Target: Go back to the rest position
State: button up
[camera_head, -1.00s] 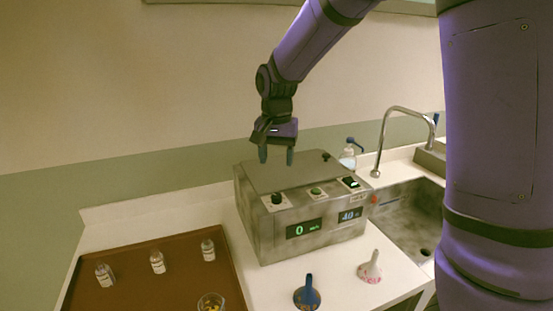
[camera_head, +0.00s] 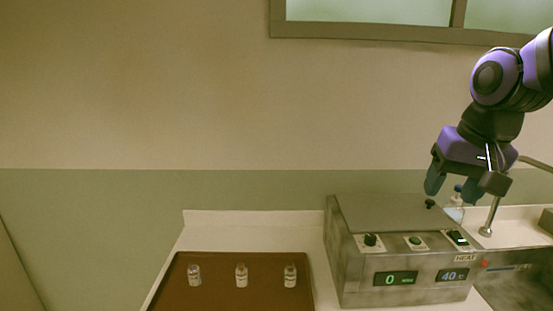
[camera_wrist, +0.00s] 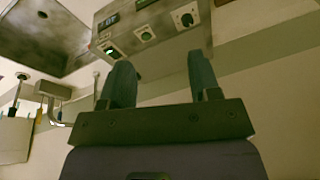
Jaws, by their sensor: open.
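My gripper (camera_head: 455,186) is open and empty. In the head view it hangs in the air above the right back part of the grey heating machine (camera_head: 352,262). In the wrist view my gripper (camera_wrist: 160,84) shows two dark, parted fingers with nothing between them. The machine (camera_wrist: 165,55) shows beyond the fingertips in that view. Its displays read 0 and 40 in the head view.
Three small bottles stand in a row on a brown tray (camera_head: 215,300): left (camera_head: 194,275), middle (camera_head: 241,275), right (camera_head: 290,276). A sink (camera_head: 515,288) and tap (camera_head: 490,218) are at the right. A clear bottle (camera_head: 456,207) stands behind the machine. The wall above the tray is free.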

jog(key=s+d+n+t, duration=0.1)
jog(key=s+n+t, duration=0.1)
jog(key=s, duration=0.9)
jog(key=shift+s+d+r+n+h, duration=0.25)
jog(key=shift+d+n+h, duration=0.05)
jog(key=shift+h, duration=0.1)
dwell(0.7)
